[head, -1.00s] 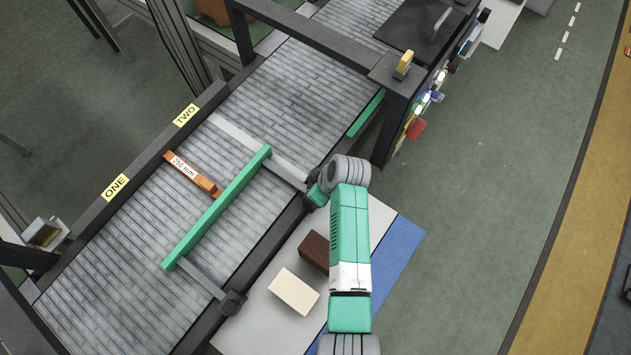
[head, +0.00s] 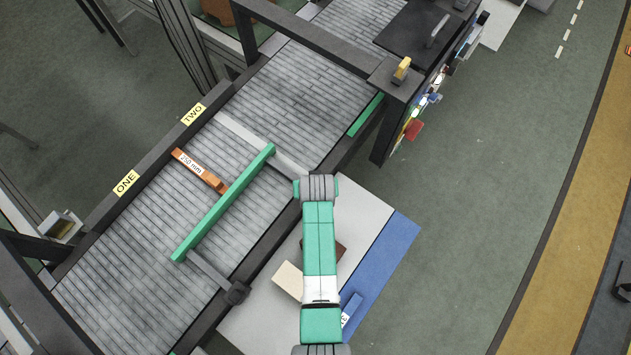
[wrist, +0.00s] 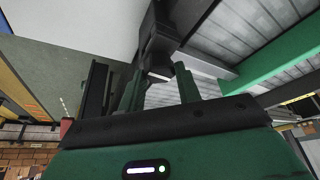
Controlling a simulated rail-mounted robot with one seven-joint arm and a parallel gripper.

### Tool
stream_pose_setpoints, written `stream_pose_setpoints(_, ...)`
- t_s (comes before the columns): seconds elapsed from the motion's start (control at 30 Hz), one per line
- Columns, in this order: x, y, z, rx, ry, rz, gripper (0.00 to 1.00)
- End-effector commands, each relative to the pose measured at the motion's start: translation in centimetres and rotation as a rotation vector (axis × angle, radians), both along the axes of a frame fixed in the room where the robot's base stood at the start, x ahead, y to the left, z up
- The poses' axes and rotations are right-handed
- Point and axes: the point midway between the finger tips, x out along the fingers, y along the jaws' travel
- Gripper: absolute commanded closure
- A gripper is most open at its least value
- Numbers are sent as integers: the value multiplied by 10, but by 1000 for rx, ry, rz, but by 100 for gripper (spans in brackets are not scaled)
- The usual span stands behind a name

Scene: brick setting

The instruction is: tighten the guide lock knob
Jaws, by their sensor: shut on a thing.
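In the head view, one dark lock knob (head: 237,293) shows at the near bar's end on the conveyor's side rail. The far bar's end is hidden behind my arm. In the wrist view, my gripper (wrist: 161,82) has its two green fingers on either side of a dark knob (wrist: 160,45) and is shut on it. The fingertips' contact is dim. My gripper is hidden in the head view.
An orange 250 mm block (head: 199,170) spans from the far rail to the guide. Under my arm, a pale table (head: 262,318) holds cream (head: 288,281) and brown blocks. A dark frame crosses the conveyor above.

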Motion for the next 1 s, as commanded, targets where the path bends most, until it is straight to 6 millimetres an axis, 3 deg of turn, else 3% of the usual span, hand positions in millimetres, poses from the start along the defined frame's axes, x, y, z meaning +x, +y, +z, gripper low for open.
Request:
stream_pose_setpoints(0.5,1,2,1,0,-1,-319,89)
stream_pose_setpoints(1.0,0,2,0,1,1,-385,89)
